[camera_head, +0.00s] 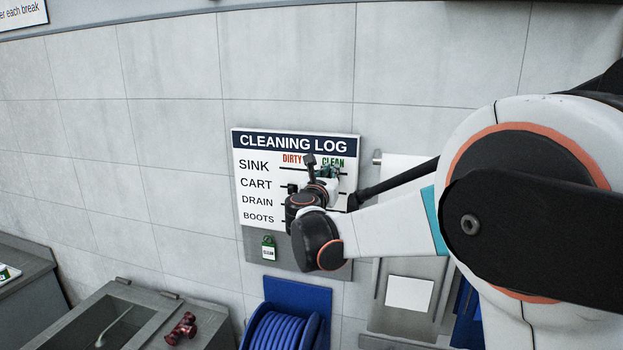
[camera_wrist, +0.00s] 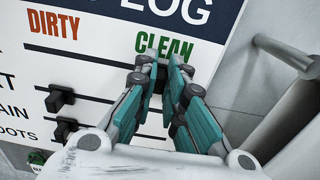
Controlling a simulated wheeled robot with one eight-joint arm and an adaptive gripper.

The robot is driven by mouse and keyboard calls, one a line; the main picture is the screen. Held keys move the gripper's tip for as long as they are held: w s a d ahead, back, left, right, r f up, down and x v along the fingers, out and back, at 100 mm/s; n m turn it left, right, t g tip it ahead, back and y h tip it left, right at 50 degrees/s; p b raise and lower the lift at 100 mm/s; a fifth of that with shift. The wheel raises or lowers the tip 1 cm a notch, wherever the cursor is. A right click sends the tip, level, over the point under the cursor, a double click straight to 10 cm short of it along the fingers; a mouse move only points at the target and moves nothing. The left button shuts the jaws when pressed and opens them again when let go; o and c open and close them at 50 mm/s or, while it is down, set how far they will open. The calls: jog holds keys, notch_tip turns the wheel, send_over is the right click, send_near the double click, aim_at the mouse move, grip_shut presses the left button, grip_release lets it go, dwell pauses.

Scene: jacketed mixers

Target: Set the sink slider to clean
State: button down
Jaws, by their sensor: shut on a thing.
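The cleaning log board (camera_head: 262,212) hangs on the tiled wall, with rows SINK, CART, DRAIN and BOOTS under DIRTY and CLEAN headings. My gripper (camera_head: 328,172) is at the SINK row near the CLEAN heading. In the wrist view its teal fingers (camera_wrist: 167,66) are shut at the right part of the top track, just below CLEAN. The sink slider's knob is hidden between them. The left part of that track (camera_wrist: 75,56) is bare. The black cart knob (camera_wrist: 60,98) and drain knob (camera_wrist: 65,128) sit toward the DIRTY side.
A grey rail (camera_wrist: 285,52) stands out right of the board. Below are a blue hose reel (camera_head: 287,328), a grey basin (camera_head: 80,322) and a red fitting (camera_head: 181,329).

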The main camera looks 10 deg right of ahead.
jog(key=shift+d, duration=0.1)
jog(key=c, duration=1.7)
grip_release()
jog(key=shift+s, duration=0.1)
jog(key=shift+o, duration=0.3)
jog(key=shift+d, duration=0.15)
jog(key=v, duration=0.7)
jog(key=shift+s, duration=0.2)
